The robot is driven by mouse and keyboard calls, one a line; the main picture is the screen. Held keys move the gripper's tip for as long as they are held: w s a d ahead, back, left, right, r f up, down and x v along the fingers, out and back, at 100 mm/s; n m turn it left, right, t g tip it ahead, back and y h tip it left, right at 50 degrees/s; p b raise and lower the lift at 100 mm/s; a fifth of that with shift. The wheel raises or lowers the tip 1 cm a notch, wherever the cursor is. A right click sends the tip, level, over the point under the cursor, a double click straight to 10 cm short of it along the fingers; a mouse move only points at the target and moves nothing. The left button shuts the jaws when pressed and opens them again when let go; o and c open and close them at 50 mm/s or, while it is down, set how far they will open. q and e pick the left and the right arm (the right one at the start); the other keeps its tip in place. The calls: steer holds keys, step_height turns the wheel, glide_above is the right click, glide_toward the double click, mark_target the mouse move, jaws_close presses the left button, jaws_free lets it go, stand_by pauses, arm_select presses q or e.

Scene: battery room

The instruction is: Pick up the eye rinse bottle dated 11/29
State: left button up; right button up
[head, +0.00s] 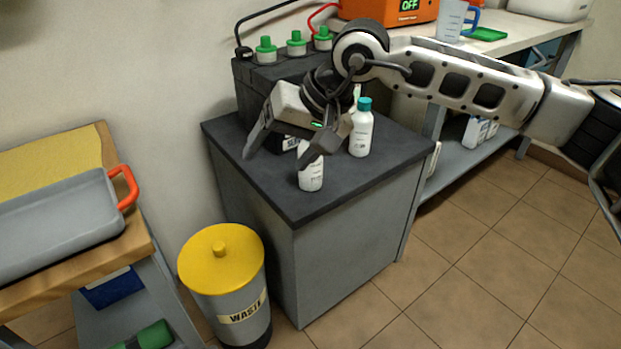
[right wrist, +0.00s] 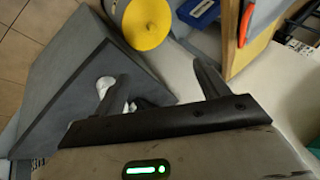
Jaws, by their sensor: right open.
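Two white bottles stand upright on the dark top of a grey cabinet. The front bottle (head: 311,174) has its upper part hidden by a finger of my right gripper. The other bottle (head: 361,133), with a teal cap, stands farther back to the right. No date is readable on either. My right gripper (head: 277,160) is open and empty over the cabinet top, with one finger in front of the front bottle and the other off to its left. In the right wrist view, white bottle parts (right wrist: 103,86) show beside a finger of the gripper (right wrist: 160,80). My left gripper is not in view.
A grey tray (head: 55,225) lies on the left table.

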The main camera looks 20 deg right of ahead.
steer(key=w+d+r+n+t+h+b, duration=0.1)
steer(key=w+d+r+n+t+h, duration=0.2)
steer(key=d, duration=0.7)
steer(key=w+a+f+m+h+b, duration=0.1)
steer(key=w+f+b, duration=0.3)
steer(key=w+f, duration=0.5)
step_height(320, 180, down, 4)
steer(key=shift+w+r, duration=0.15)
steer(key=shift+w, duration=0.25)
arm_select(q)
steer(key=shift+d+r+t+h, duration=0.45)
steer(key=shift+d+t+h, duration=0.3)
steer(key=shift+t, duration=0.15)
arm_select(e)
steer(key=shift+a+r, duration=0.1)
steer(key=c, duration=1.2)
